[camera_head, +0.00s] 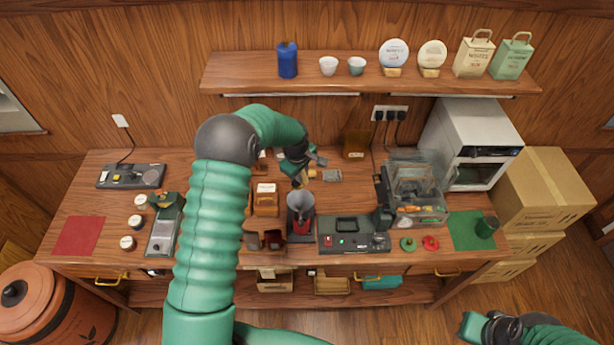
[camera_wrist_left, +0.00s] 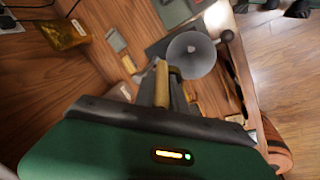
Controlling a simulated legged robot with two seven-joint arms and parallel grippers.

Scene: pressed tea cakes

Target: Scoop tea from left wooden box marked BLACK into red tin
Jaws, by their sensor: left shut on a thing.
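My left gripper (camera_head: 299,170) is over the back middle of the table. It is shut on a scoop with a wooden handle (camera_wrist_left: 161,83); the scoop's bowl is hard to make out. A grey funnel (camera_head: 300,203) stands just in front of it, over a red tin (camera_head: 302,228); the funnel (camera_wrist_left: 190,55) also shows in the left wrist view. A wooden box (camera_head: 266,205) with a pale label stands left of the funnel; its lettering is too small to read.
A dark sealing machine (camera_head: 354,235) sits right of the tin, with a clear-sided container (camera_head: 412,190) behind it. A gold pouch (camera_head: 356,144) stands at the back. A shelf (camera_head: 240,75) overhangs the rear. The red mat (camera_head: 79,236) at far left is bare.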

